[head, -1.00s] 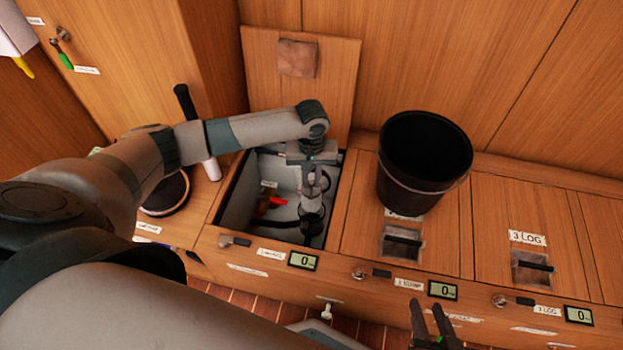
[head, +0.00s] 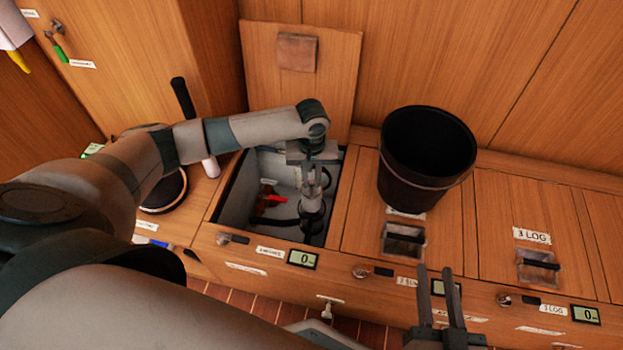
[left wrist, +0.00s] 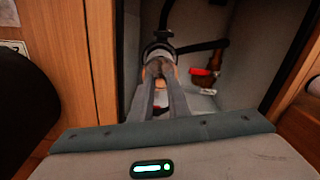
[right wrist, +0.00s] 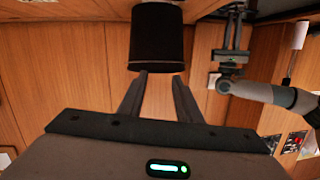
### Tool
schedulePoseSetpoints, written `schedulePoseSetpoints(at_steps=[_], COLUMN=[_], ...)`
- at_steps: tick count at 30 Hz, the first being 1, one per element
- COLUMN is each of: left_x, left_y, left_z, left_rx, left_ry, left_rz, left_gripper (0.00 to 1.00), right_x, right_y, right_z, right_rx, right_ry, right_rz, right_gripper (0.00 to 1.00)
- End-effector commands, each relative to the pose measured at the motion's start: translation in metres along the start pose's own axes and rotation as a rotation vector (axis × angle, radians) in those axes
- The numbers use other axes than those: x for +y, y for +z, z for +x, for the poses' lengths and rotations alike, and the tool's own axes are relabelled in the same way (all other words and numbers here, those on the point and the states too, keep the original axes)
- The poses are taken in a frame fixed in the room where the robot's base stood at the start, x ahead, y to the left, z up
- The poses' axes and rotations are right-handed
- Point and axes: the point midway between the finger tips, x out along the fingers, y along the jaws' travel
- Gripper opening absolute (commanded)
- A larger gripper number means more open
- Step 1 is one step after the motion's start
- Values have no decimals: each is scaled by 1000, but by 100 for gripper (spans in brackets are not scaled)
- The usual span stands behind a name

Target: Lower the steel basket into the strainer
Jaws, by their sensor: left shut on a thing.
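My left gripper (head: 312,187) points down into the open locker and is shut on the steel basket, of which only a small grey part shows at the fingertips in the left wrist view (left wrist: 159,66). The strainer (head: 312,222) is a dark round body inside the locker, with black hoses; it also shows in the left wrist view (left wrist: 158,47). The basket is at the strainer's mouth, but the fingers hide how far in it sits. My right gripper (head: 440,290) is open and empty in front of the lockers; its fingers show apart in the right wrist view (right wrist: 158,90).
The locker's wooden lid (head: 330,90) stands raised behind the opening. A black bucket (head: 425,165) stands on the closed lid to the right. A red-handled valve (head: 273,199) sits inside the locker, left of the strainer. A round black-rimmed item (head: 165,195) lies on the left.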

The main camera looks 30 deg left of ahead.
Motion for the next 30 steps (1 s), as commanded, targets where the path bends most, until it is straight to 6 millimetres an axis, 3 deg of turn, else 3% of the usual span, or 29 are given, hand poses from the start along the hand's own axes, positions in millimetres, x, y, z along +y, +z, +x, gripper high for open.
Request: schedulePoseSetpoints(at_steps=[10, 30], left_x=[0, 0], left_y=[0, 0], left_z=[3, 3], left_rx=[0, 0], left_ry=[0, 0], left_rz=[0, 0], left_gripper=[0, 0], right_x=[-4, -5], right_y=[-14, -15], right_z=[0, 0], right_rx=[80, 84], right_ry=[-8, -8], right_rz=[-6, -7], right_gripper=[31, 31])
